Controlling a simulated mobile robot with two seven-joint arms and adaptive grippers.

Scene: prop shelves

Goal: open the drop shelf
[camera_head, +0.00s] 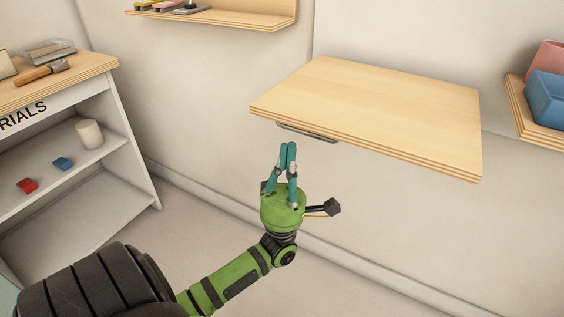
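The drop shelf (375,105) is a light wooden board at the wall, standing out roughly level. A dark handle (306,132) shows under the left part of its front edge. My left gripper (287,147), green with teal fingers, is below and in front of that edge, just left of the handle in the picture. Its fingertips are together, pointing up, with nothing seen between them. My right gripper is not in view. The shelf's underside is hidden.
A white cabinet (140,150) with a wooden top stands at the left, holding a cup (89,134) and red (27,185) and blue (63,163) blocks. A small wall shelf (235,18) is above. The floor below is clear.

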